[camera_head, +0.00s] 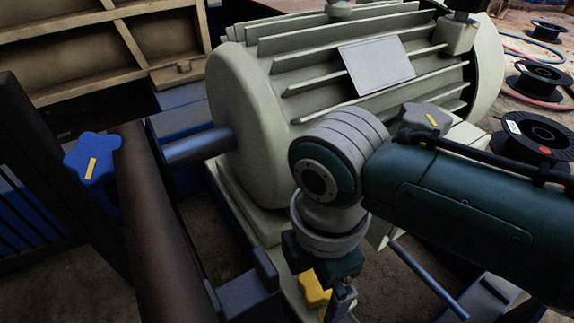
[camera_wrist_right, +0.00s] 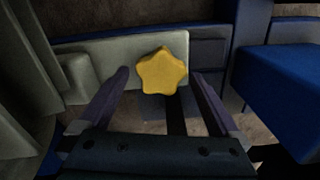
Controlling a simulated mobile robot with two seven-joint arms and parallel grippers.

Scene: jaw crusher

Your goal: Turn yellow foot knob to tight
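The yellow foot knob (camera_head: 313,289) is a star-shaped knob low on the motor's pale foot, partly hidden by my right gripper in the head view. In the right wrist view the yellow foot knob (camera_wrist_right: 162,73) shows whole, in front of the pale foot. My right gripper (camera_head: 338,296) points down beside it. In the right wrist view my right gripper (camera_wrist_right: 158,78) is open, with one finger on each side of the knob's outline. I cannot tell whether the fingers reach past the knob, but gaps show on both sides. My left gripper is not in view.
The pale finned motor (camera_head: 250,110) stands behind my right arm. A brown bar (camera_head: 160,230) runs at left. Black spools (camera_head: 540,135) lie at right. A blue block (camera_wrist_right: 285,80) stands right in the wrist view.

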